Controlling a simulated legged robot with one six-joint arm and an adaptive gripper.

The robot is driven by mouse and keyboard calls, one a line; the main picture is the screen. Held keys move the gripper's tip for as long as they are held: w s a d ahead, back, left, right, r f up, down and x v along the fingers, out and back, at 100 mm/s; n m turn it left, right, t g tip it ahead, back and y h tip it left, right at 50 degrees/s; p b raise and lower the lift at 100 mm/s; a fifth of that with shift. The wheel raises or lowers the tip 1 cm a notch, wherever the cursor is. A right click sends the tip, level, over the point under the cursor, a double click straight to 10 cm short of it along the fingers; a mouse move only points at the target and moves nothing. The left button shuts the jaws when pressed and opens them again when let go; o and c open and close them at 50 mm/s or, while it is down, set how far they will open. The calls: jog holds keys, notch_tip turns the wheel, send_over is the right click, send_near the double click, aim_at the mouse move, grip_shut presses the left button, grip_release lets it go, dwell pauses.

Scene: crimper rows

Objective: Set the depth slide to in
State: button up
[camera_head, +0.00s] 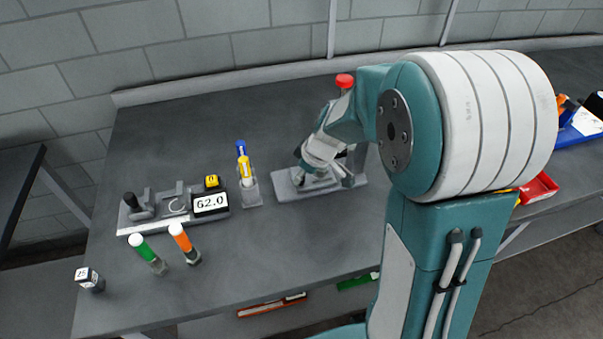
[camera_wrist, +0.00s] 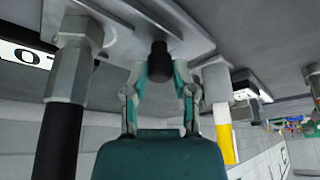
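A grey bench device with a flat base plate (camera_head: 284,187) stands mid-table in the head view. My gripper (camera_head: 313,172) is down at this device, and my arm hides much of it. In the wrist view a short black knob (camera_wrist: 159,62) sticks out from the device's grey plate (camera_wrist: 190,25). My gripper's two fingers (camera_wrist: 159,76) lie close on either side of this knob and look shut on it. No slide marking can be read, so I cannot tell whether it stands in or out.
A red-topped post (camera_head: 345,81) rises behind the device. To the left are a clear holder (camera_head: 251,192) with blue and yellow sticks, a fixture with a 62.0 display (camera_head: 210,202), and green (camera_head: 148,254) and orange (camera_head: 185,243) handles. A black handle (camera_wrist: 60,140) stands close beside my gripper.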

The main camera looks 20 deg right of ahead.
aim_at(315, 178)
grip_shut()
jog(key=shift+d, duration=2.15)
jog(key=o, duration=0.9)
grip_release()
jog(key=shift+d, duration=0.25)
